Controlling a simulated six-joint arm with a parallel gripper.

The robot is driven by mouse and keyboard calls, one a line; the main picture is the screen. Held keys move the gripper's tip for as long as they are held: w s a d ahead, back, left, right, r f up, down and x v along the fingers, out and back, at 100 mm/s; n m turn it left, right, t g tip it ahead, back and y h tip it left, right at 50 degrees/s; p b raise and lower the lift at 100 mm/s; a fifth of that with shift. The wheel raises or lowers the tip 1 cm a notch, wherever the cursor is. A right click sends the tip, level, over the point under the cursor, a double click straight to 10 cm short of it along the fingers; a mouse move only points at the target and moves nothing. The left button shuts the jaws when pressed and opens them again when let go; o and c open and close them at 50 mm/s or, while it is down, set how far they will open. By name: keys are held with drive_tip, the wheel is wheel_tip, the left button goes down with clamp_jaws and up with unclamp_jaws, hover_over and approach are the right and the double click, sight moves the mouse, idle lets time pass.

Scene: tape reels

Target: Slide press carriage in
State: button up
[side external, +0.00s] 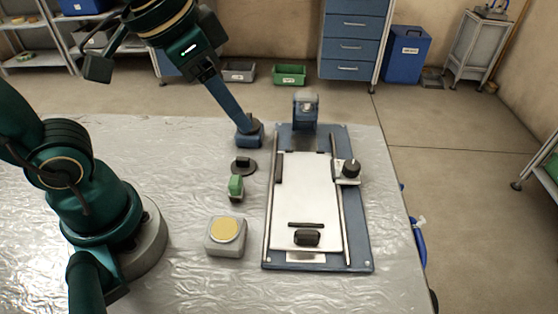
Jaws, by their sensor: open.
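The press has a blue base plate (357,250) on the table, with a long rail along each side. A white plate (305,190), seemingly the carriage, lies between the rails. It has a black handle (307,237) near its front end and a thin dark bar just behind that. A blue press head (305,108) stands at the back of the base. A black knob (350,168) sits on a pale block at the right rail. My gripper (207,70) is open, high at the upper left, well away from the handle. Its fingertips are hard to make out.
A grey block with a yellow disc (227,232), a green-topped piece (236,187) and a small black piece (243,165) stand left of the press. A slanted blue arm ends in a blue foot (249,133) near the press's back left. The foil-covered table's front is clear.

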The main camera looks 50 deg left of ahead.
drive_tip(key=w+d+f+m+g, duration=0.3)
drive_tip(key=w+d+f+m, duration=0.1)
drive_tip(key=d, duration=0.4)
drive_tip(key=m+g, duration=0.2)
hover_over(308, 232)
drive_tip(key=shift+y, duration=0.3)
wheel_tip(308, 232, down, 7)
drive_tip(key=shift+r, duration=0.15)
drive_tip(key=shift+s+f, duration=0.1)
drive_tip(key=shift+f, duration=2.45)
clamp_jaws()
drive_tip(key=shift+r, duration=0.1)
